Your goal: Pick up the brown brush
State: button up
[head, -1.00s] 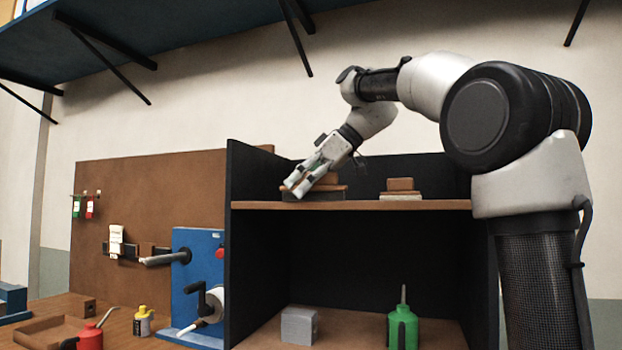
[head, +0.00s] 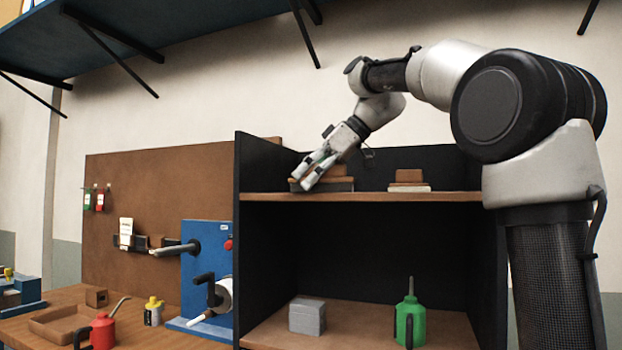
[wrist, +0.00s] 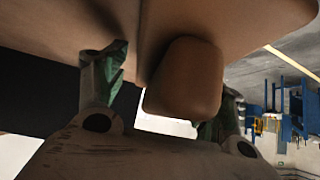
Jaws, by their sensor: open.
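A brown brush (head: 340,171) lies with a dark lower part at the left of the upper shelf, partly hidden behind my gripper. My gripper (head: 305,183) reaches down to it from the upper right, with its fingertips at the brush's front left side. In the wrist view a rounded brown piece (wrist: 188,80), seemingly the brush's handle, sits between the two parted fingers of my gripper (wrist: 163,92). A gap shows beside the left finger; whether the right finger touches the piece I cannot tell. A similar brown block on a pale base (head: 409,180) lies farther right on the shelf.
The upper shelf (head: 440,197) has a dark side wall (head: 262,160) close left of my gripper. Below it stand a grey box (head: 307,317) and a green oil can (head: 409,322). A red can (head: 103,331) and a blue stand (head: 205,265) are at the left.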

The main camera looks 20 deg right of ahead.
jog(key=v, duration=1.2)
